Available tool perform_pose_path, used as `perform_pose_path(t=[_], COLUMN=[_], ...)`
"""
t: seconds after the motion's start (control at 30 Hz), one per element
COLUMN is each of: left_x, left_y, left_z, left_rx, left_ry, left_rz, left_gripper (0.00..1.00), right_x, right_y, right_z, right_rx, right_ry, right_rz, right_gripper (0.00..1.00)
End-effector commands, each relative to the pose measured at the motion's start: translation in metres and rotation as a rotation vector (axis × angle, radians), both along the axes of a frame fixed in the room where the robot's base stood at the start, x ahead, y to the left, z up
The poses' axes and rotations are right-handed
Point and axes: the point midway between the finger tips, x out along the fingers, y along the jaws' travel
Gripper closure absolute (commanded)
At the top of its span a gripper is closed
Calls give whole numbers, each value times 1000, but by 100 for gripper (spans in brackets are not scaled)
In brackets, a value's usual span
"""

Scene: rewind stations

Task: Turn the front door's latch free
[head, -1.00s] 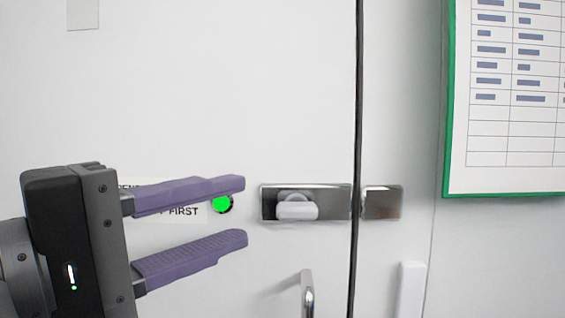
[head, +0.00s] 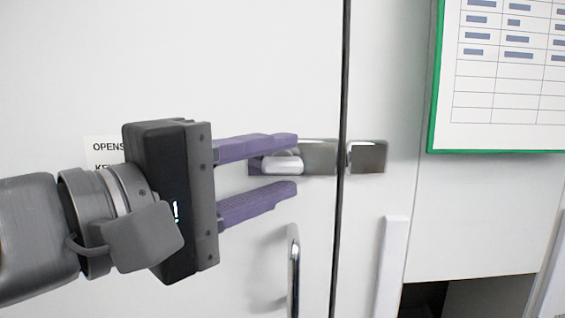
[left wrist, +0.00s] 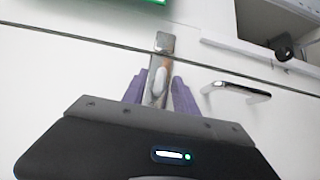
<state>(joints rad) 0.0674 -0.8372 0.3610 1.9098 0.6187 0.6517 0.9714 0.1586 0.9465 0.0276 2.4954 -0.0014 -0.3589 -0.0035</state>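The latch has a pale thumb-turn knob (head: 282,164) on a shiny metal plate (head: 318,158) on the white front door (head: 180,60). A metal keeper plate (head: 367,157) sits across the dark door gap. My left gripper (head: 296,163) is open, with its purple fingers above and below the knob. In the left wrist view the knob (left wrist: 157,80) stands between the two fingertips (left wrist: 155,88), with a gap on the right side. I cannot tell whether either finger touches it. My right gripper is not in view.
A chrome door handle (head: 293,265) stands below the latch, close under the lower finger. A label (head: 103,152) is partly hidden behind my left gripper. A green-framed chart (head: 500,80) hangs at the right. A white upright bar (head: 392,262) is right of the gap.

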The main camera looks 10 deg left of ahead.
Motion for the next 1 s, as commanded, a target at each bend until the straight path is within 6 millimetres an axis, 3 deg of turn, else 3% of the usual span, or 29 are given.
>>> perform_pose_path(t=[0.13,0.43,0.83,1.0], left_x=[12,13,13,13], left_y=[-7,-8,-8,-8], left_z=[0,0,0,0], left_rx=[0,0,0,-1], left_ry=[0,-1,-1,-1], left_rz=[0,0,0,0], left_gripper=[65,65,98,100], right_x=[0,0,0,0], right_y=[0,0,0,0], right_z=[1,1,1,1], right_rx=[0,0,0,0], right_ry=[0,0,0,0], right_rz=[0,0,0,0], right_gripper=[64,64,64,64])
